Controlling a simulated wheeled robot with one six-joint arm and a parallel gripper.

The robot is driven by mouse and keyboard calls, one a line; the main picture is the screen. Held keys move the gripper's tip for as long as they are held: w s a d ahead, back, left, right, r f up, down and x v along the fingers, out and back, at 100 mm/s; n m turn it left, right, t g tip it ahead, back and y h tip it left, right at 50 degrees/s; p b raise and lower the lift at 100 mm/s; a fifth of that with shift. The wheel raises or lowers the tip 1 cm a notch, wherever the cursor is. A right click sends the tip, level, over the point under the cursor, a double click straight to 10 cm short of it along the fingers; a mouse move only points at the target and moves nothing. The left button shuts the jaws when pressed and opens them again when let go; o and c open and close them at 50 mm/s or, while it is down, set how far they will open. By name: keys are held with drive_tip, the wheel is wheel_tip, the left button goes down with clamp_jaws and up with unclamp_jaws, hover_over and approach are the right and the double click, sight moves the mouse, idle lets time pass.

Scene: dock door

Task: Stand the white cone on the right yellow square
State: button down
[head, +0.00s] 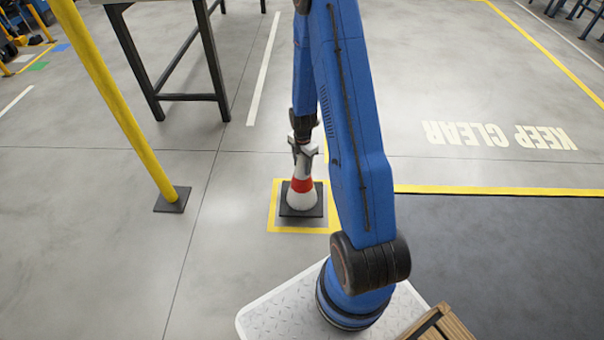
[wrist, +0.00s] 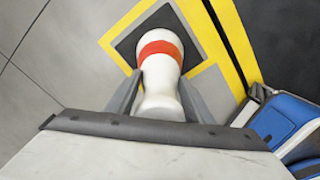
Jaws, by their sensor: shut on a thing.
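The white cone (head: 301,201) has a red-orange band and a black square base, and it looks upright. In the head view its base lies inside a yellow square outline (head: 272,222) on the floor. My gripper (head: 302,150) is shut on the upper part of the cone from above. In the wrist view the cone (wrist: 160,72) stands between the two grey fingers of my gripper (wrist: 158,95), with its base within the yellow outline (wrist: 112,42). Whether the base rests on the floor or hovers just above it, I cannot tell. My arm hides part of the floor right of the square.
A yellow post (head: 118,95) on a dark foot plate stands to the left. A dark-legged table (head: 190,97) is behind it. A dark mat (head: 490,260) with a yellow edge lies to the right. Grey floor around the square is clear on the left.

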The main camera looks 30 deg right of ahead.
sight(302, 178)
drive_tip(key=shift+f, duration=2.15)
drive_tip(key=c, duration=0.9)
unclamp_jaws()
drive_tip(key=shift+f, duration=0.1)
